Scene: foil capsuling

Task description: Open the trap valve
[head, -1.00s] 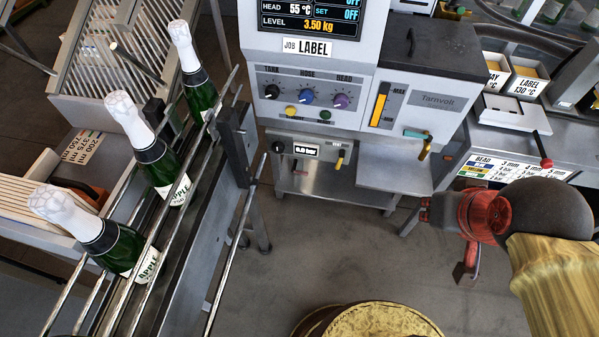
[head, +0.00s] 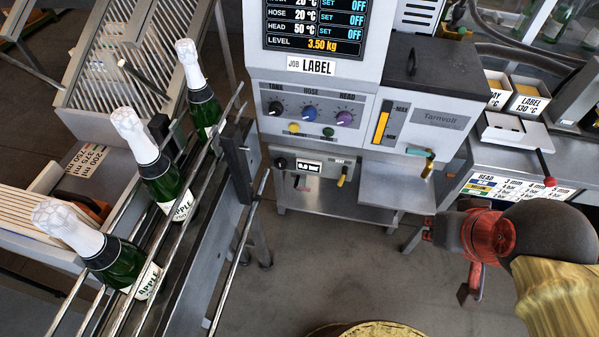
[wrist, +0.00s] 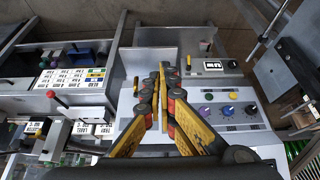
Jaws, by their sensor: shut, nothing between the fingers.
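The grey Tarnvolt machine (head: 440,115) stands ahead in the head view. Its lower panel has a black knob (head: 281,163), a 0.0 bar display (head: 310,166), a yellow-handled lever (head: 343,177) and a small reddish lever (head: 302,186) below the display. Their labels are too small to read, so I cannot tell which is the trap valve. In the wrist view the panel appears upside down, with the yellow lever (wrist: 188,62) just right of my gripper (wrist: 160,72). My gripper is shut and empty over the metal tray (wrist: 150,47), apart from the levers as far as I can see.
A bottle rail (head: 180,235) with several foil-topped bottles runs along the left. A side bench with a red-knobbed lever (head: 546,165) stands at the right. A gold-topped drum (head: 375,331) is at the bottom edge. The floor before the machine is clear.

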